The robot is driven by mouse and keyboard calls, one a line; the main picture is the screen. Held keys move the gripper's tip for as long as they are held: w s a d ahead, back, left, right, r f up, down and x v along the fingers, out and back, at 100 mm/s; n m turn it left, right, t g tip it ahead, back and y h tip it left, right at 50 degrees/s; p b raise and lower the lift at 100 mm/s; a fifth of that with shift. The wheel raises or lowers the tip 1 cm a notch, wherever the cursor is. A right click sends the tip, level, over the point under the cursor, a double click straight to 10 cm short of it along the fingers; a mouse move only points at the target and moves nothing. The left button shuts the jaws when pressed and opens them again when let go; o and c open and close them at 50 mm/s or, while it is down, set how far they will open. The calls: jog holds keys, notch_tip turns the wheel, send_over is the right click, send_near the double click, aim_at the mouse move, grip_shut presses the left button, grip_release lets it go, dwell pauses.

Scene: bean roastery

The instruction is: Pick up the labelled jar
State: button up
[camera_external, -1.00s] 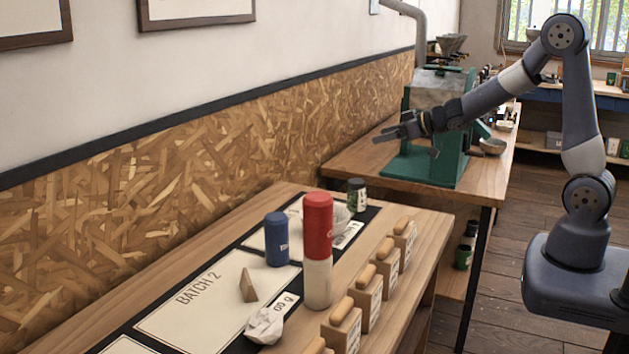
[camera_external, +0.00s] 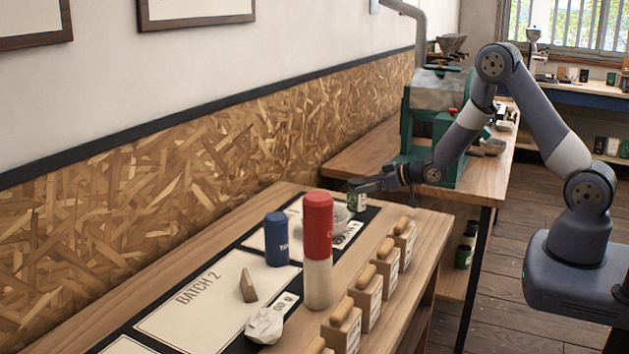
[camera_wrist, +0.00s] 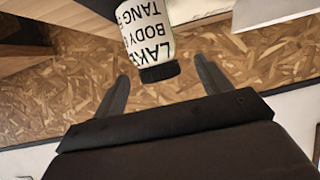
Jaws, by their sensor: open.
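The labelled jar (camera_external: 356,199) is small, with a pale printed label and a dark lid, and stands at the far end of the table. In the wrist view the jar (camera_wrist: 147,35) appears upside down, its dark lid between and just beyond the two fingers. My gripper (camera_external: 352,186) is at the jar, level with its upper part, and partly covers it in the external view. In the wrist view my gripper (camera_wrist: 163,80) is open, with a finger on each side and a gap to the lid. I cannot tell if anything touches.
A red and cream cylinder (camera_external: 318,250) and a blue canister (camera_external: 276,240) stand nearer on the table. A pale crumpled lump (camera_external: 338,213) sits close to the jar. Several wooden blocks with rounded tops (camera_external: 367,297) line the right edge. A green machine (camera_external: 425,128) stands behind.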

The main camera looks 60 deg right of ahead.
aim_at(359, 181)
jog(key=w+p, duration=0.1)
jog(key=w, duration=0.1)
jog(key=w+p, duration=0.1)
jog(key=w, duration=0.2)
jog(key=shift+f+p, duration=0.2)
jog(key=shift+p, duration=0.1)
jog(key=shift+w+f, duration=0.35)
jog(key=shift+w, duration=0.2)
jog(key=c, duration=1.2)
